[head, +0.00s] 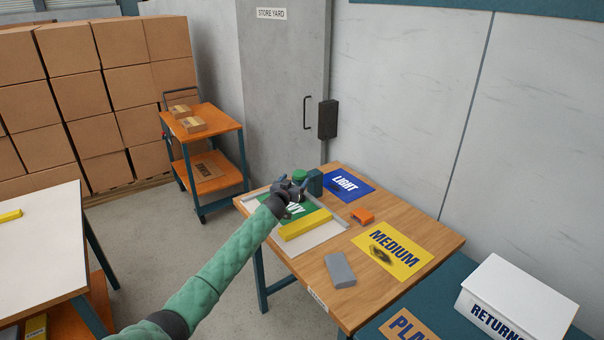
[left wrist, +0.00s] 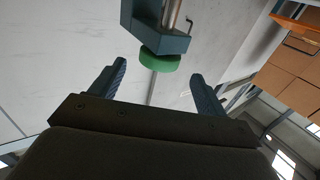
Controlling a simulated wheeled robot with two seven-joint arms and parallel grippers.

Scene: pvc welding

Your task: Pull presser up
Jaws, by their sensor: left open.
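The presser (head: 315,182) is a dark teal block with a green round pad, near the back corner of the wooden table. In the left wrist view, the green pad (left wrist: 160,62) hangs under the teal block and metal rods, seen between and beyond my fingers. My left gripper (head: 288,187) is right beside the presser in the head view and partly hides it. The left wrist view shows its two fingers (left wrist: 158,78) spread apart with nothing between their tips. I cannot tell whether a finger touches the pad. My right gripper is not in view.
A yellow bar (head: 305,225) lies on the framed white board in front of the presser. An orange bracket (head: 362,216), a grey block (head: 339,270) and the blue LIGHT (head: 350,187) and yellow MEDIUM (head: 392,250) sheets share the table. A white RETURNS box (head: 518,300) stands at front right.

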